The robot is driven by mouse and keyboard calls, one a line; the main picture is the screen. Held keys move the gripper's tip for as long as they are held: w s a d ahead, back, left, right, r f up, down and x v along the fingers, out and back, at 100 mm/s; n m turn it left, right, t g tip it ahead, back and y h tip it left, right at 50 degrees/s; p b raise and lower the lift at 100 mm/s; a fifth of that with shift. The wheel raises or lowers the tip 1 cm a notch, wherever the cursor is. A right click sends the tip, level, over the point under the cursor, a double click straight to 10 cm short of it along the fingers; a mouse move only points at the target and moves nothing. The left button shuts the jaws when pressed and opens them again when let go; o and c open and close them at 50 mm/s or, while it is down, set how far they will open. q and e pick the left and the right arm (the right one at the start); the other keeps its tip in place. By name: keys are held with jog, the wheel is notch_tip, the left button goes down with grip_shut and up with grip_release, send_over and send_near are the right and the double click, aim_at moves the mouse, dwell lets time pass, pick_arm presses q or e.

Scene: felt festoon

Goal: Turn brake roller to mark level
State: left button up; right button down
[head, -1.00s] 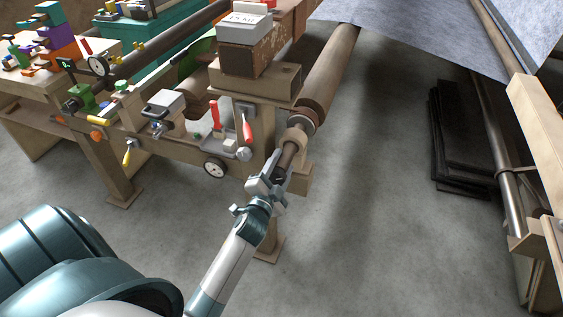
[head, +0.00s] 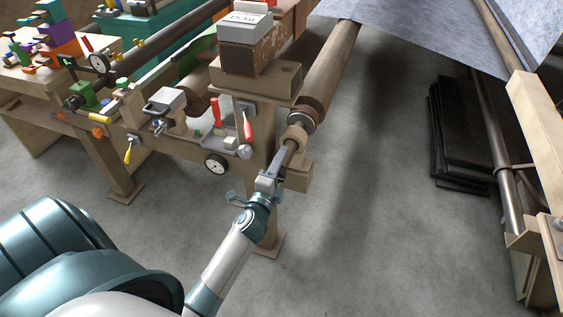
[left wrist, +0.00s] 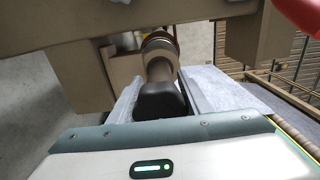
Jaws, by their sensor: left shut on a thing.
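The brown brake roller (head: 332,72) runs from the frame's front post up under the grey felt. A collar and a narrower shaft stick out at its near end. My left gripper (head: 284,166) is shut on this shaft end. In the left wrist view the shaft (left wrist: 160,68) points at the camera, its dark end cap (left wrist: 162,98) between the pale fingers of my left gripper (left wrist: 165,92). I cannot make out a mark on the roller or whether it is level. My right gripper is not in view.
A grey weight (head: 245,28) sits on a rusty block (head: 250,52) above the roller's end. A round dial (head: 216,163) and red-handled tools (head: 247,126) are on the frame left of my gripper. Dark flat sheets (head: 465,140) are stacked at right. The floor between is clear.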

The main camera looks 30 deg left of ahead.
pick_arm(q)
jog(key=o, duration=1.1)
jog(key=shift+c, duration=0.2)
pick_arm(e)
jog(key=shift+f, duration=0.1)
pick_arm(q)
jog(key=b+v, duration=0.3)
jog(key=v, duration=1.4)
jog(key=shift+s+d, duration=0.15)
jog(key=shift+d, duration=0.05)
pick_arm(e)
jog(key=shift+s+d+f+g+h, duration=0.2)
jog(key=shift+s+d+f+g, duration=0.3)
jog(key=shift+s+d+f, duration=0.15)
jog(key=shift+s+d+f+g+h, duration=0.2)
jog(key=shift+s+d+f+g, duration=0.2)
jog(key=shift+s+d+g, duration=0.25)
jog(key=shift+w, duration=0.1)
